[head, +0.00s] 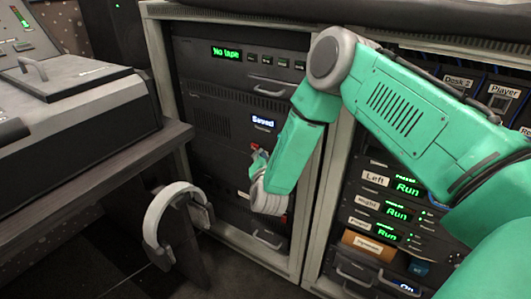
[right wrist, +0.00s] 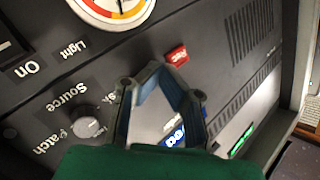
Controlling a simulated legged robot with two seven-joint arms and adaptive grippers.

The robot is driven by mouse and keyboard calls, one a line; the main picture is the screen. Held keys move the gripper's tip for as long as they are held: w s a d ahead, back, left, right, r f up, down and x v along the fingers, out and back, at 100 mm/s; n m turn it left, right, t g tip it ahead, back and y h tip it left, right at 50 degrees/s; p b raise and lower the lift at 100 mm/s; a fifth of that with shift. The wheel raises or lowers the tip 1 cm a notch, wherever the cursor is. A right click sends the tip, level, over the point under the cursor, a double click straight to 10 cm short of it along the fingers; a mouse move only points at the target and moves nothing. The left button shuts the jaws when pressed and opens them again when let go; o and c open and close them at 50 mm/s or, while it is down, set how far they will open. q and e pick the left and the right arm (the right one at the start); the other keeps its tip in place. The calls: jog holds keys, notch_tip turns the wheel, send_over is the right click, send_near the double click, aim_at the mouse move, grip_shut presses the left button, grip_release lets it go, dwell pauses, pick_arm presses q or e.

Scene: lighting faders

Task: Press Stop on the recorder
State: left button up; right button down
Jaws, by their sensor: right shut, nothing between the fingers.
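In the left rack, a dark unit with a blue-white "Saved" display (head: 263,121) seems to be the recorder. In the right wrist view a red button (right wrist: 177,54) with small unreadable lettering sits on a dark panel, just beyond my right fingertips. I cannot make out the word Stop on any button. My right gripper (right wrist: 157,67) is shut and empty, close to the panel; contact cannot be told. The lit display (right wrist: 175,136) is partly hidden behind the fingers. My left gripper is out of view.
Above is a unit with a green "No tape" display (head: 226,53) and a row of buttons. A gauge (right wrist: 115,8) and a knob (right wrist: 88,122) lie near the gripper. Headphones (head: 165,215) hang beside the desk (head: 90,175). The right rack shows green "Run" displays (head: 397,212).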

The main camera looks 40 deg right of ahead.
jog(key=shift+a, duration=0.1)
jog(key=shift+s+a, duration=0.25)
jog(key=shift+a, duration=0.35)
jog(key=a, duration=0.1)
jog(key=s+a+p, duration=0.1)
jog(key=a, duration=0.1)
jog(key=s+a, duration=0.1)
jog(key=shift+a+p, duration=0.3)
dwell(0.8)
